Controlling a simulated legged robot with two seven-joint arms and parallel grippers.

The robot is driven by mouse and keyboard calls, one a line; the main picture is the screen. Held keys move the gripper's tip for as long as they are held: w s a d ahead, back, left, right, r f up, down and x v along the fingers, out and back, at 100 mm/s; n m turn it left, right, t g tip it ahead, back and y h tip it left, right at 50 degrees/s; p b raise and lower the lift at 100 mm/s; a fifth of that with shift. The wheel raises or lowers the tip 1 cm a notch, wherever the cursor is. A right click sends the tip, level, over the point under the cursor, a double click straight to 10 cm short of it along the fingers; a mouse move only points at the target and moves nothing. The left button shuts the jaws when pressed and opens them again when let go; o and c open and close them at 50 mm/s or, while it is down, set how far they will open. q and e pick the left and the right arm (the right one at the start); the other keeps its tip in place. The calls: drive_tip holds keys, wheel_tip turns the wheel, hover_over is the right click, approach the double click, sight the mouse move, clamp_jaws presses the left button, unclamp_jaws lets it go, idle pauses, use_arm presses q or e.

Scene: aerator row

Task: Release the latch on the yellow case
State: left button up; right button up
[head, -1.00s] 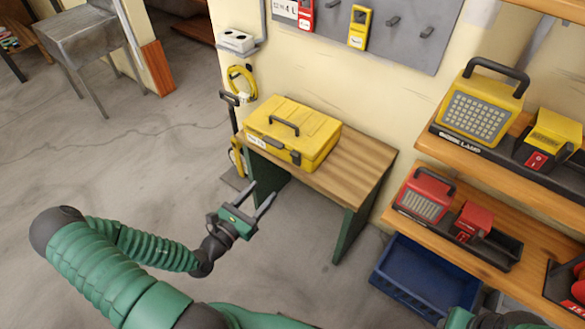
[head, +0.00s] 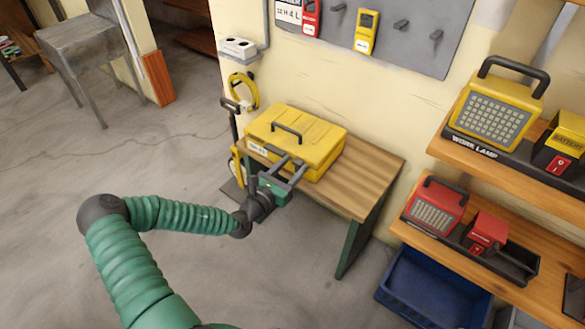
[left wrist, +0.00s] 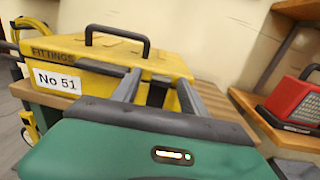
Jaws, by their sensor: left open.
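The yellow case (head: 315,135) is shut on the wooden bench, its black handle on the lid. In the left wrist view the case (left wrist: 100,73) shows the word FITTINGS and a No 51 label. My left gripper (head: 292,164) is open, its two fingers reaching to the case's front face. A dark part that looks like the latch (left wrist: 158,91) shows between the fingers in the left wrist view. I cannot tell whether the fingers touch it. The latch is mostly hidden by the gripper in the head view. My right gripper is not in view.
The wooden bench (head: 370,180) has bare top right of the case. A yellow cable (head: 243,88) hangs on the wall to the left. Shelves with a yellow work lamp (head: 497,105) and a red lamp (head: 436,207) stand at right, above a blue bin (head: 435,285).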

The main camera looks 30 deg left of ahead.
use_arm(q)
drive_tip(key=shift+d, duration=0.1)
clamp_jaws()
